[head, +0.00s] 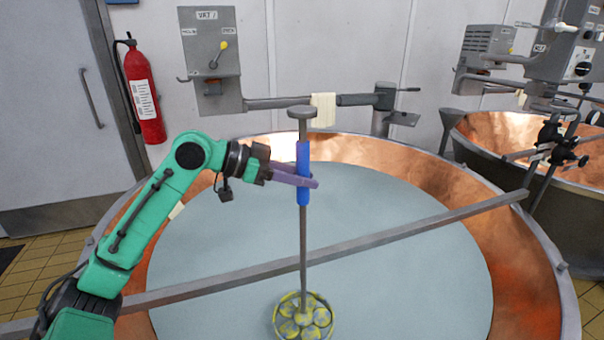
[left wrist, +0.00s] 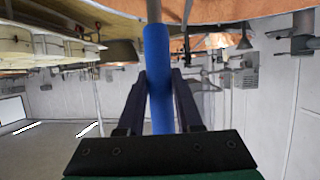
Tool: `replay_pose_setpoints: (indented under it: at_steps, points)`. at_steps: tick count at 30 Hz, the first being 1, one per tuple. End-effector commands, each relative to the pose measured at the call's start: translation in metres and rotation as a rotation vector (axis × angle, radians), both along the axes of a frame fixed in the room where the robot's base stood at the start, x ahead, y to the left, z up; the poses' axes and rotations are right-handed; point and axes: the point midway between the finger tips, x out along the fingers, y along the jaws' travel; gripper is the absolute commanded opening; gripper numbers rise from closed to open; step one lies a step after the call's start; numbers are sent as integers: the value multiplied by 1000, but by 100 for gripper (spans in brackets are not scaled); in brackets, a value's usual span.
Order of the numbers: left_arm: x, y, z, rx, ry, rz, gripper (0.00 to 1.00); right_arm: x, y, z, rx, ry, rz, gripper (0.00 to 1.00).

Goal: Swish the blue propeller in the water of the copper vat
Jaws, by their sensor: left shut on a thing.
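The blue propeller (head: 303,236) is a grey rod with a blue grip sleeve, a flat knob on top and a round yellow-and-grey head at the bottom. It stands about upright over the copper vat (head: 523,270). My left gripper (head: 303,181) is shut on the blue sleeve, which also shows between the fingers in the left wrist view (left wrist: 158,75). My right gripper is not in view.
A grey bar (head: 420,228) crosses the vat from rim to rim, close to the rod. A control box (head: 210,57) with a horizontal arm stands behind the vat. A second copper vat (head: 490,130) is at the right. A red fire extinguisher (head: 143,95) hangs at the left.

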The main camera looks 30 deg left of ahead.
Motion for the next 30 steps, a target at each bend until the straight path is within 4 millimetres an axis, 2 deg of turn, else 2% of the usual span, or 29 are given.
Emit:
replay_pose_setpoints:
  at_steps: [1, 21, 25, 30]
  points:
    - [0, 0, -20, -2, -5, 1, 0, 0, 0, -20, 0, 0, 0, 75]
    - [0, 0, -168, 0, -4, 0, 0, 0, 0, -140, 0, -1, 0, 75]
    - [0, 0, -188, -1, -4, 0, 0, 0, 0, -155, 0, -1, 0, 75]
    - [0, 0, -196, 0, -5, 1, 0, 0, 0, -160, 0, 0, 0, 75]
